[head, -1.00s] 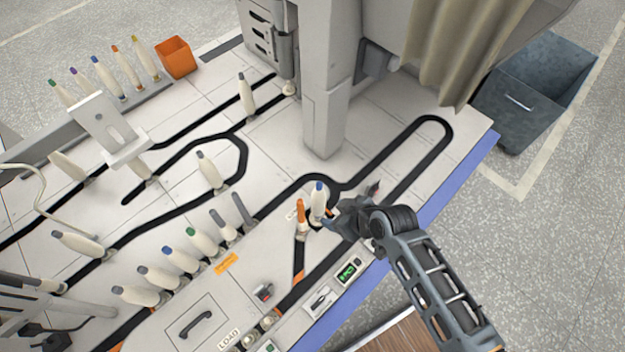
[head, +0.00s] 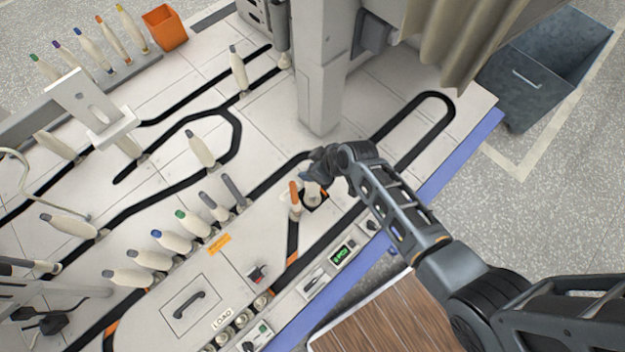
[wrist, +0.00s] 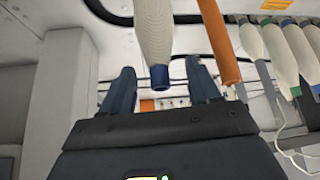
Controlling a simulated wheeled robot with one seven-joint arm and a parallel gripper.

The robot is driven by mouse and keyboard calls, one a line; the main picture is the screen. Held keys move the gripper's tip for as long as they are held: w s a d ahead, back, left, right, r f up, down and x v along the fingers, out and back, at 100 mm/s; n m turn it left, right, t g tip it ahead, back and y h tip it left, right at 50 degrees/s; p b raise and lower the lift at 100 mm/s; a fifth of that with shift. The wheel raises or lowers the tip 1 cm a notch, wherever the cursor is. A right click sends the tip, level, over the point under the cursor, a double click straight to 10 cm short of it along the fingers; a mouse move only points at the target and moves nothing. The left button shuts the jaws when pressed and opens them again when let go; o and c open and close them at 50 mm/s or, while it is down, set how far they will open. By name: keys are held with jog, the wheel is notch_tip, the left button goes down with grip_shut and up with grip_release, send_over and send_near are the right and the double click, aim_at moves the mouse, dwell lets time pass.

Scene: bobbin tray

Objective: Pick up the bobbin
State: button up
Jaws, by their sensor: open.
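The bobbin (head: 312,193) is a cream yarn cone standing on the machine top beside an orange tube; my gripper covers its top in the head view. In the wrist view the bobbin (wrist: 154,32) comes down from the top edge, with its blue tip pointing toward my gripper. My gripper (wrist: 161,72) is open, one finger on each side of the blue tip, with gaps showing on both sides. In the head view my gripper (head: 318,165) is right at the bobbin's top.
The orange tube (head: 295,198) stands close to the bobbin's left; it also shows just beyond the right finger in the wrist view (wrist: 218,42). A row of other bobbins (head: 171,241) stands further left. A grey column (head: 321,80) rises behind my gripper.

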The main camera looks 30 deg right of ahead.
jog(key=shift+x, duration=1.2)
jog(key=shift+c, duration=0.2)
grip_shut()
